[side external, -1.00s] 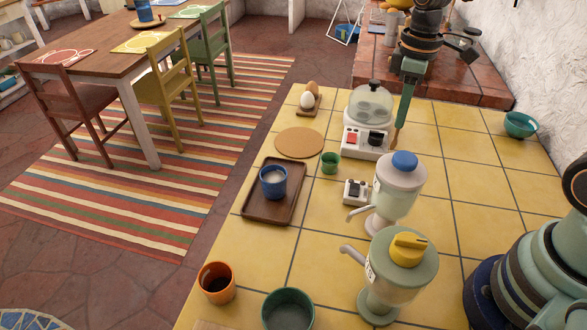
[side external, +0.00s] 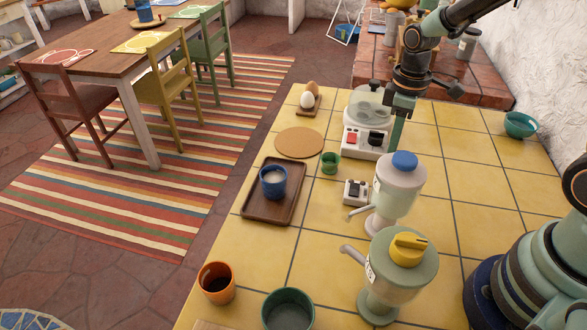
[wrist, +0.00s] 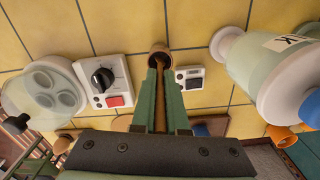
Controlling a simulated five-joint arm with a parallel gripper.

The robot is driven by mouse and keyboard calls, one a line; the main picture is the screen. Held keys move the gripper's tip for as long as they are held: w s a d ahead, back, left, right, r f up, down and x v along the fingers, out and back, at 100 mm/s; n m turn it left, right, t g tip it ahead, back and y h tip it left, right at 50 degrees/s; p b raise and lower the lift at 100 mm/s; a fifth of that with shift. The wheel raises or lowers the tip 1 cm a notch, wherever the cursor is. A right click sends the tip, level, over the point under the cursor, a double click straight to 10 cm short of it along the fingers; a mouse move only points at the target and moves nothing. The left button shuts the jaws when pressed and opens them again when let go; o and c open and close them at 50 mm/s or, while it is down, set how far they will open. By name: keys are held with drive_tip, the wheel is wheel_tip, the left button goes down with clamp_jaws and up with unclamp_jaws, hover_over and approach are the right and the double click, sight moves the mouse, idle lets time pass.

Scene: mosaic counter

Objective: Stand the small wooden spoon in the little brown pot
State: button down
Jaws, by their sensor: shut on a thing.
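In the wrist view my gripper (wrist: 160,77) is shut on the small wooden spoon (wrist: 160,100), a thin brown shaft running between the two long green fingers. A little brown pot (wrist: 159,55) shows just past the fingertips, and the spoon's far end overlaps its mouth. I cannot tell whether that end is inside the pot or above it. In the side view the gripper (side external: 396,145) points down behind the blue-lidded dispenser and beside the egg cooker. The pot and spoon are hidden there.
The egg cooker (side external: 366,138), a small switch box (side external: 355,192) and the blue-lidded dispenser (side external: 396,200) stand close around the gripper. A green cup (side external: 330,163) and a tray (side external: 258,208) with a blue cup are to the left. Open tiles lie to the right.

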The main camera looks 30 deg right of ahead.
drive_tip(key=shift+f, duration=0.25)
drive_tip(key=c, duration=0.9)
unclamp_jaws()
drive_tip(key=shift+o, duration=0.2)
drive_tip(key=shift+r, duration=0.1)
wheel_tip(320, 180, up, 12)
drive_tip(key=shift+f, duration=0.1)
